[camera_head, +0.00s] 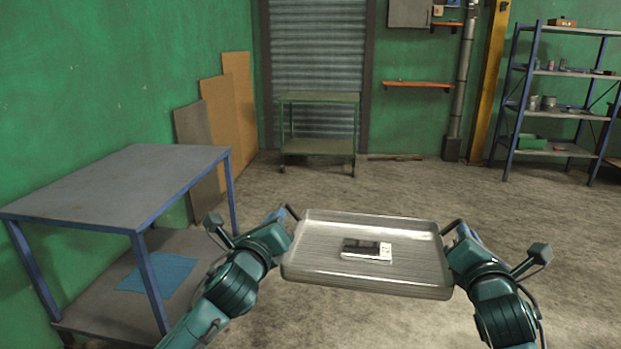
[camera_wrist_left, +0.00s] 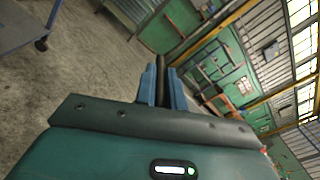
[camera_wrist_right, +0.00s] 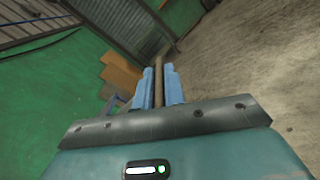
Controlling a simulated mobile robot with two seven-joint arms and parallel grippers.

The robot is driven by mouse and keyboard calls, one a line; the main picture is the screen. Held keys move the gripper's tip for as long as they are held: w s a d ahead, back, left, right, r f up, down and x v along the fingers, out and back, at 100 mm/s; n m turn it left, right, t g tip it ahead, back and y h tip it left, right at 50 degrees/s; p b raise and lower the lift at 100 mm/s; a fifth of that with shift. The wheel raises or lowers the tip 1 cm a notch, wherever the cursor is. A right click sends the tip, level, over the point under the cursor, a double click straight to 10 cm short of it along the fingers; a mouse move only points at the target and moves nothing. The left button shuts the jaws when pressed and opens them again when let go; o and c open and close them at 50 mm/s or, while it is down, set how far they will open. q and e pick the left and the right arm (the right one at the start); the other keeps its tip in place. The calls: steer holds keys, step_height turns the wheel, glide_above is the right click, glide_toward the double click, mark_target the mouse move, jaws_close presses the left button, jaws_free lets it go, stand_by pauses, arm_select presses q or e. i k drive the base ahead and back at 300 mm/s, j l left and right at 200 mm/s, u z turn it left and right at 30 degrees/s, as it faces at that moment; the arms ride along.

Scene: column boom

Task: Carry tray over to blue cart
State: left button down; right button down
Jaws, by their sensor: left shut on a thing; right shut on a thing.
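The metal tray (camera_head: 330,271) is held level in front of me, clear of the floor. A small black and white item (camera_head: 366,249) lies in its middle. My left gripper (camera_head: 284,222) is shut on the tray's left handle, a dark bar that shows between the fingers (camera_wrist_left: 161,86) in the left wrist view. My right gripper (camera_head: 455,240) is shut on the right handle, which shows between the fingers (camera_wrist_right: 159,86) in the right wrist view. The blue cart (camera_head: 120,186), with blue legs and a bare grey top, stands at the left, apart from the tray.
A blue sheet (camera_head: 160,273) lies on the blue cart's lower shelf. A green cart (camera_head: 318,98) stands by the shutter at the back. Brown boards (camera_head: 238,105) lean on the left wall. A blue rack (camera_head: 562,73) stands at back right. The middle floor is clear.

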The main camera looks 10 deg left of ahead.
mark_target(157, 173)
steer(key=i+u, duration=0.15)
steer(key=i, duration=0.6)
steer(key=i+l+u, duration=0.15)
steer(key=i, duration=0.6)
steer(key=i+u, duration=0.2)
steer(key=i, duration=0.55)
steer(key=i+u, duration=0.45)
steer(key=i, duration=0.15)
steer(key=i+l+u, duration=0.1)
steer(key=i+u, duration=0.3)
steer(key=i, duration=0.25)
steer(key=u, duration=1.25)
